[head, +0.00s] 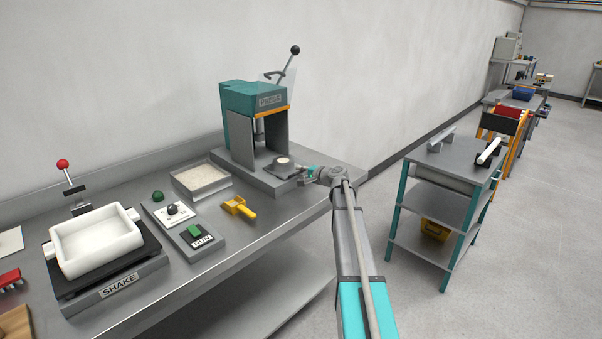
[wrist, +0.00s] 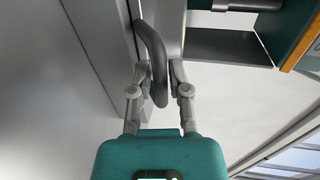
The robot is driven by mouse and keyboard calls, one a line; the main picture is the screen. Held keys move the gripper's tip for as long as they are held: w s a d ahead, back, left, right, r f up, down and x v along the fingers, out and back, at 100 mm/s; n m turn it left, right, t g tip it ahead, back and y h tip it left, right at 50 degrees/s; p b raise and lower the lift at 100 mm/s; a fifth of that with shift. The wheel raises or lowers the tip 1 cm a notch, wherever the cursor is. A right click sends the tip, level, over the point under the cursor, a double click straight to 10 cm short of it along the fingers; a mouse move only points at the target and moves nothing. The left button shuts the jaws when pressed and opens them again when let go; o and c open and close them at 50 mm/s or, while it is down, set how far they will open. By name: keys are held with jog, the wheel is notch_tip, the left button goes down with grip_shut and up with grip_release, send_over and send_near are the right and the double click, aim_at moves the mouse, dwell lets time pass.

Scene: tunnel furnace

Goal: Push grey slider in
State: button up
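The grey slider (head: 283,172) is a dark plate at the foot of the press (head: 258,125), with a pale round piece (head: 283,160) on it. It sits partly out in front of the press opening, toward my arm. My gripper (head: 303,176) is at its front end in the head view. In the wrist view, the two fingers (wrist: 157,78) are closed in on either side of the slider's dark curved handle (wrist: 152,48). The far end of the handle runs up toward the press and is partly cut off from sight.
The press lever (head: 285,66) stands raised at the back. The shaker (head: 105,280) is farther left. A teal-legged cart (head: 440,195) stands right, across open floor.

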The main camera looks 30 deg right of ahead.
aim_at(279, 160)
grip_shut()
jog(key=r+x, duration=0.1)
jog(key=x, duration=0.4)
jog(key=r+x, duration=0.1)
jog(key=x, duration=0.4)
jog(key=r+x, duration=0.1)
jog(key=x, duration=0.4)
jog(key=shift+w+r, duration=0.2)
jog(key=shift+w, duration=0.1)
jog(key=shift+o, duration=2.3)
grip_release()
jog(key=shift+w+a+f, duration=0.1)
jog(key=shift+o, duration=0.6)
jog(key=shift+s, duration=0.25)
